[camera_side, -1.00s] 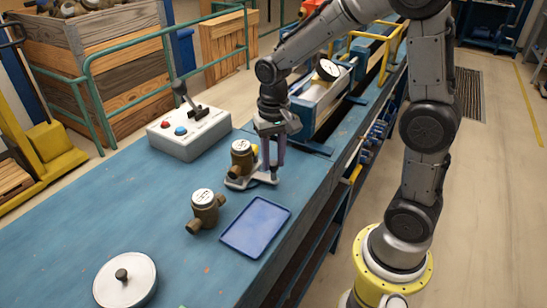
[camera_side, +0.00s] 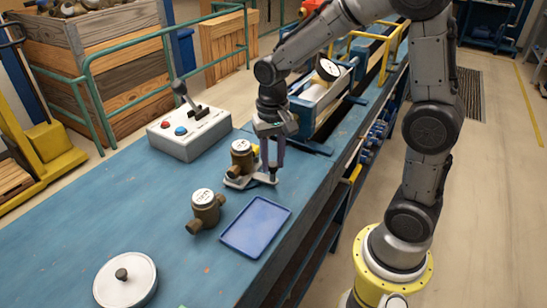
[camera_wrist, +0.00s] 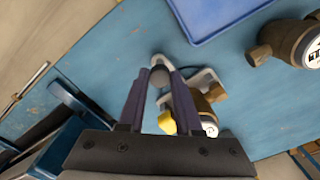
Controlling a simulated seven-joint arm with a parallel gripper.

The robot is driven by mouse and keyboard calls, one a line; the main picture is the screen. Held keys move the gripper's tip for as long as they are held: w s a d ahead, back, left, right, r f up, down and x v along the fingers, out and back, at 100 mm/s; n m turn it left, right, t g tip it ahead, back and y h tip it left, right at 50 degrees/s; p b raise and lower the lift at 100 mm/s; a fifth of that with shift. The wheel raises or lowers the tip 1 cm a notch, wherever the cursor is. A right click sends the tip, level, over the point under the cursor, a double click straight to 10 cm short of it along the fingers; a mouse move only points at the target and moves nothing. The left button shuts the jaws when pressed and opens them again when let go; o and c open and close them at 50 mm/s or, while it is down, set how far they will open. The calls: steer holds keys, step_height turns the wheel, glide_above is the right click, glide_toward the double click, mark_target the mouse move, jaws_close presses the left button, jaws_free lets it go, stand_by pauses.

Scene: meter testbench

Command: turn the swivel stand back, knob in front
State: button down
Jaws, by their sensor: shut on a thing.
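The swivel stand (camera_side: 236,183) is a pale grey plate on the blue bench, carrying a brass meter (camera_side: 242,158) with a white dial. Its dark knob (camera_wrist: 160,76) stands at the plate's rounded end, seen in the wrist view. My gripper (camera_side: 270,170) points down at the stand's right end, beside the meter. In the wrist view my gripper (camera_wrist: 160,73) has its two purple fingers on either side of the knob, shut on it. The meter on the stand (camera_wrist: 208,125) is partly hidden behind the right finger; a yellow part shows beside it.
A second brass meter (camera_side: 205,210) and an empty blue tray (camera_side: 256,227) are in front of the stand. A grey control box (camera_side: 190,134) with a lever stands behind left. A round white disc (camera_side: 126,281) with a dark knob lies front left. The bench's left middle is clear.

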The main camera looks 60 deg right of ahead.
steer(key=shift+a+r+m, duration=0.1)
steer(key=shift+a+m, duration=0.45)
steer(key=shift+m, duration=0.15)
steer(key=c, duration=0.6)
jaws_free()
step_height(320, 180, up, 14)
